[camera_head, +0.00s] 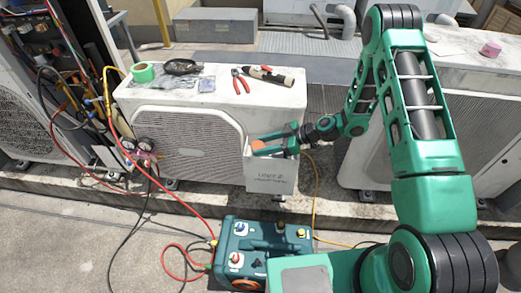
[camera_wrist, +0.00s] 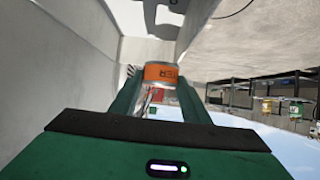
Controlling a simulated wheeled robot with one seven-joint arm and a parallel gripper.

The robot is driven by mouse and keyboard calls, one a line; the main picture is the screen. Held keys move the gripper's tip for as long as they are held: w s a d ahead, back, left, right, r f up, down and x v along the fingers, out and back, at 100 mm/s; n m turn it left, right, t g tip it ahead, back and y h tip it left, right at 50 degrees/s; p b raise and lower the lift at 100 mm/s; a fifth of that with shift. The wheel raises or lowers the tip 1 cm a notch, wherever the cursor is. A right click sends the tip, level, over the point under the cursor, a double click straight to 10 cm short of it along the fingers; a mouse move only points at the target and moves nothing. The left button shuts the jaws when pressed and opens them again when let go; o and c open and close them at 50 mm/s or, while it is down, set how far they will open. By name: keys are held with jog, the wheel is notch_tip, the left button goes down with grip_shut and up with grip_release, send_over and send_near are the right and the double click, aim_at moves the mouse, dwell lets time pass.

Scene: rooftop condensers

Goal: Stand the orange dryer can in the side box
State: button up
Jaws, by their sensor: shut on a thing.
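My gripper (camera_head: 262,147) reaches in from the right, its fingers pointing left, at the top of the side box. It is shut on the orange dryer can (camera_head: 258,144), of which only a small orange part shows in the head view. In the wrist view the can (camera_wrist: 161,72), with an orange band and dark lettering, sits between the two green fingers. The side box (camera_head: 270,178) is a pale, open-looking box with printed text on the condenser's right front. Whether the can's lower end is inside the box or above it, I cannot tell.
The white condenser (camera_head: 190,140) stands behind the box, with pliers (camera_head: 240,82), green tape (camera_head: 144,72) and other tools on top. A teal machine (camera_head: 262,250) sits on the ground in front. Red, yellow and black hoses run at the left. Another condenser (camera_head: 465,140) stands right.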

jog(key=w, duration=0.1)
jog(key=w+f, duration=0.1)
jog(key=w+d+f, duration=0.1)
jog(key=w, duration=0.1)
jog(key=shift+f, duration=0.15)
jog(key=shift+d+f, duration=0.1)
jog(key=shift+f, duration=1.9)
jog(key=shift+f, duration=0.1)
jog(key=o, duration=0.8)
jog(key=shift+d+r, duration=0.25)
jog(key=shift+d, duration=0.15)
jog(key=v, duration=1.1)
jog(key=shift+s, duration=0.15)
jog(key=shift+r, duration=0.1)
